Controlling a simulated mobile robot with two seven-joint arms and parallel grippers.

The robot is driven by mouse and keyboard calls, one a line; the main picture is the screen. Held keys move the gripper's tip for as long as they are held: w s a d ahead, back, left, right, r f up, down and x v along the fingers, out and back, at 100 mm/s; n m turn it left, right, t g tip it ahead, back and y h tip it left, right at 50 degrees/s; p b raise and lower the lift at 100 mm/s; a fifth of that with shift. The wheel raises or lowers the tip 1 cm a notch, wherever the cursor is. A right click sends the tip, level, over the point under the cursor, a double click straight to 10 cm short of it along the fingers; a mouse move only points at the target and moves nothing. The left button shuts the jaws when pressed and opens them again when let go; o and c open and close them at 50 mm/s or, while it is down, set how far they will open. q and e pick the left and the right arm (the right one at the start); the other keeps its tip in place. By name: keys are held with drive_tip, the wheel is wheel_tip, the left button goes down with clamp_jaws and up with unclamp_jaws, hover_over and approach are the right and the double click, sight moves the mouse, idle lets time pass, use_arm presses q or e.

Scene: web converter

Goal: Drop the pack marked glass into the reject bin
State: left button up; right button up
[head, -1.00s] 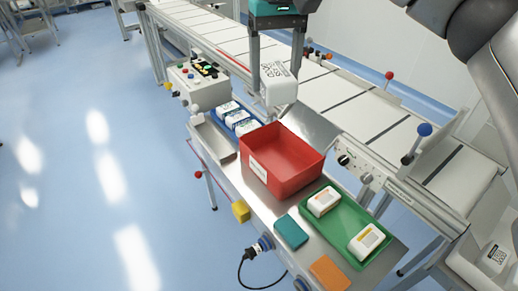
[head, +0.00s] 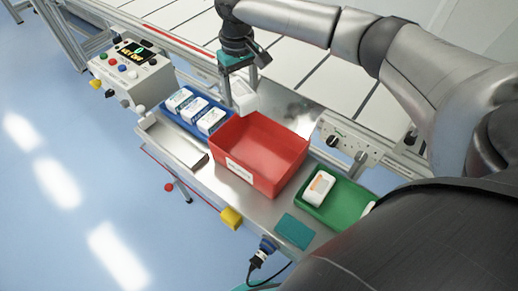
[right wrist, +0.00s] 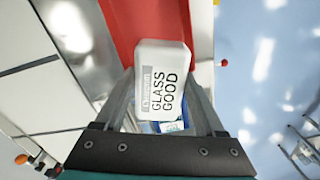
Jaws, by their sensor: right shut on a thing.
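My right gripper (head: 240,82) is shut on a white pack (head: 244,99), held near the far rim of the red bin (head: 217,141). In the right wrist view the pack (right wrist: 160,72) is between the two fingers (right wrist: 160,105), and its face reads "GLASS GOOD". The red bin (right wrist: 150,18) shows just beyond the pack there. The bin is open, has a white label on its front, and its visible inside looks empty. The label is too small to read. My left gripper is not in view.
A blue tray (head: 166,115) with several white packs stands left of the bin. A green tray (head: 343,201) with white packs stands at the right, partly hidden by my arm. A control box (head: 143,82) and the conveyor (head: 180,22) lie behind.

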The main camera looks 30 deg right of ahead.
use_arm(q)
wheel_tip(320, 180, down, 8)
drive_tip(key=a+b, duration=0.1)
drive_tip(key=b, duration=0.7)
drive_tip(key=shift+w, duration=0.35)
use_arm(e)
drive_tip(key=s+d+f, duration=0.1)
drive_tip(key=d+f, duration=0.1)
drive_tip(key=f, duration=0.5)
drive_tip(key=s+d+f, duration=0.2)
drive_tip(key=d+f, duration=0.1)
drive_tip(key=f, duration=0.4)
drive_tip(key=shift+s+d+f+n, duration=0.15)
drive_tip(key=shift+s+f+n, duration=0.15)
drive_tip(key=shift+f, duration=0.1)
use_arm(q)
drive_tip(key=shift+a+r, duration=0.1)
use_arm(e)
drive_tip(key=o, duration=1.5)
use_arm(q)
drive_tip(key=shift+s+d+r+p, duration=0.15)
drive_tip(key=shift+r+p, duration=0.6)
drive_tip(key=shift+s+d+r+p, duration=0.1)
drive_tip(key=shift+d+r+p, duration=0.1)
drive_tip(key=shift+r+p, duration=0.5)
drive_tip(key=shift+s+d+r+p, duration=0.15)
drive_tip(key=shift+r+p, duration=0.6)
use_arm(e)
drive_tip(key=shift+r, duration=7.65)
